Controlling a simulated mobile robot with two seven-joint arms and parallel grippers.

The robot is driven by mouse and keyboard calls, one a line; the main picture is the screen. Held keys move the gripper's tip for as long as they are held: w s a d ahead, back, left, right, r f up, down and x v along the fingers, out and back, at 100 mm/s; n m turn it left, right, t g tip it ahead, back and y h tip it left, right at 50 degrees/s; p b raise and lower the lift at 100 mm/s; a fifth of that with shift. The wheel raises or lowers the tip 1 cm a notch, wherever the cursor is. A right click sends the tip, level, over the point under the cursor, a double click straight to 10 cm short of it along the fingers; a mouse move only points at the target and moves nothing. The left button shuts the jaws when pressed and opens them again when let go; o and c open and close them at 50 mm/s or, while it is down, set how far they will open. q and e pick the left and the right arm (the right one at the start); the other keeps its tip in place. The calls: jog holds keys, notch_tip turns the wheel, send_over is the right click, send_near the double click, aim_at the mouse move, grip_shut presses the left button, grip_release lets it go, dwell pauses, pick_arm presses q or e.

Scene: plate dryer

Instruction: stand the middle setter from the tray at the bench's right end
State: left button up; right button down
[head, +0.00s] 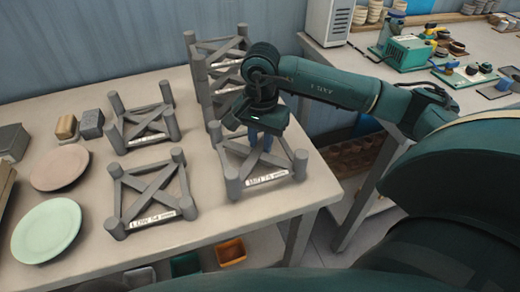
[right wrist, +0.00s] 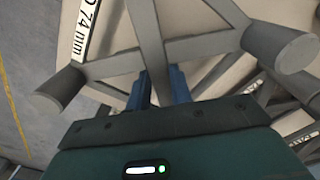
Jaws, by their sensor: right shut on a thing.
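The middle setter (head: 232,184), a grey four-legged frame with crossed bars and a label reading MID 74 mm, is upright at the right end of the bench (head: 225,222), near its front edge. I cannot tell whether all its feet touch the bench. My right gripper (head: 263,143) comes from above, its blue fingers shut on the crossed bars. In the right wrist view the setter (right wrist: 196,46) shows its label, two leg ends and the bars, with the fingers (right wrist: 160,88) at the crossing. My left gripper is not in view. I cannot make out a tray.
A setter (head: 128,200) labelled LOW 54 mm stands to the left, another low one (head: 142,117) behind it. Taller stacked frames (head: 190,75) stand close behind the held setter. A green plate (head: 46,230) and a pinkish plate (head: 60,169) lie at left. Bins (head: 231,252) are below.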

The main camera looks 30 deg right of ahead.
aim_at(260, 146)
jog(key=shift+f, duration=1.5)
jog(key=shift+f, duration=0.1)
jog(key=c, duration=1.3)
grip_release()
jog(key=shift+o, duration=0.2)
notch_tip(260, 146, up, 12)
